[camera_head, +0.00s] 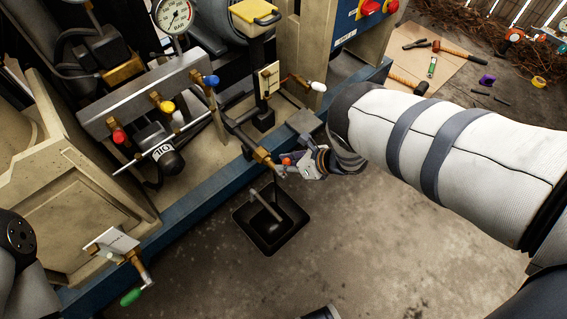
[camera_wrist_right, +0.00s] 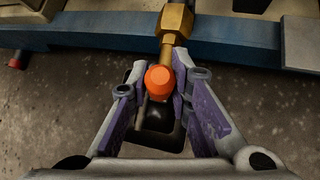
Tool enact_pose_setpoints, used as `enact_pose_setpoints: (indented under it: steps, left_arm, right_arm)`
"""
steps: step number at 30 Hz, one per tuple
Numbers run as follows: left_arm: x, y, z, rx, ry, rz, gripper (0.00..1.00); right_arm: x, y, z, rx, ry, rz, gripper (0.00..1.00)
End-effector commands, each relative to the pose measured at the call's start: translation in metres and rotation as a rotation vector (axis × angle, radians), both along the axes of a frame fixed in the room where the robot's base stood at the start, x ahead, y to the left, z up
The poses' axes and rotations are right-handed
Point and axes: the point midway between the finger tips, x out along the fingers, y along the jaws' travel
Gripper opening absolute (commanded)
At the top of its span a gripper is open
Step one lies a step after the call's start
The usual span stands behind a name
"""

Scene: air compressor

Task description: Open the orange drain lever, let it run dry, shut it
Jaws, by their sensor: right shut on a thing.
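The orange drain lever (camera_head: 287,160) sits at the end of a brass valve (camera_head: 262,157) on a pipe reaching past the blue base rail. My right gripper (camera_head: 284,171) is at this lever. In the right wrist view, the orange lever tip (camera_wrist_right: 160,79) lies between the purple-padded fingers (camera_wrist_right: 159,92), which are shut on it, with the brass fitting (camera_wrist_right: 174,22) just beyond. A black drain pan (camera_head: 290,236) stands on the floor below the valve. A thin grey streak shows over the pan; I cannot tell whether it is liquid. My left gripper is not in view.
Other levers have red (camera_head: 119,136), yellow (camera_head: 167,107), blue (camera_head: 211,80), white (camera_head: 318,87) and green (camera_head: 131,297) tips. A pressure gauge (camera_head: 174,15) is at the top. Tools lie on a board (camera_head: 455,72) at upper right.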

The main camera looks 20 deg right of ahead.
Motion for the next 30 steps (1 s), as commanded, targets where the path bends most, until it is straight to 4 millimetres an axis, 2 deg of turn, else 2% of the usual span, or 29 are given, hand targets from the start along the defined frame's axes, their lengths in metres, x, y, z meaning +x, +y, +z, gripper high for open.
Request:
enact_pose_setpoints:
  steps: [10,11,13,23,26,30]
  left_arm:
    - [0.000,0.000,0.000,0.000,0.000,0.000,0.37]
    - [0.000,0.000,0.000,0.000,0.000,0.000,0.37]
    - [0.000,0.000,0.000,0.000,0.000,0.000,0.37]
    - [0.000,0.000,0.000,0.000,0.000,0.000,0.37]
    - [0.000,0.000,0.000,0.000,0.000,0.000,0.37]
    - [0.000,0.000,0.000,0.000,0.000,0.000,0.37]
  right_arm:
    - [-0.001,0.002,-0.001,0.002,0.002,0.003,0.00]
    - [-0.001,0.002,-0.001,0.002,0.002,0.003,0.23]
    - [-0.001,0.002,-0.001,0.001,0.002,0.002,0.39]
    - [-0.002,-0.001,0.001,0.000,0.002,0.001,0.40]
    - [-0.008,-0.006,0.008,-0.001,0.003,0.001,0.40]
    - [-0.028,-0.022,0.031,-0.002,0.005,-0.001,0.40]
